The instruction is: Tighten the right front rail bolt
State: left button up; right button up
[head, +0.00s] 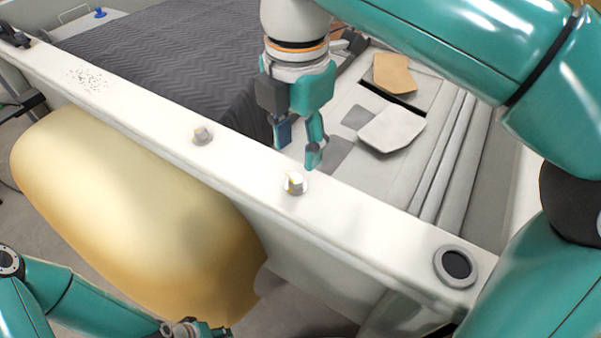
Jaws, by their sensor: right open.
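A pale rail (245,158) runs diagonally from upper left to lower right, with two bolts standing up from its top. The right bolt (295,183) is light metal with a yellowish mark, on a round washer. The left bolt (202,135) looks much the same. My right gripper (298,150) is open and empty, pointing down. Its fingertips appear just above and behind the right bolt in the picture, apart from it. My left gripper (197,329) is at the bottom edge, largely cut off, far from both bolts; its jaws are not clear.
A rounded yellow shell (125,210) lies in front of the rail. A dark ring (456,265) sits on the rail's right end. Behind the rail are a ribbed dark mat (160,60), a light panel (391,129) and a tan panel (394,74). Dark specks lie on the rail's left part.

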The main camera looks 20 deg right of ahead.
aim_at(298, 175)
notch_tip(298, 175, down, 6)
jog(key=shift+f+b, duration=0.1)
jog(key=shift+b, duration=0.2)
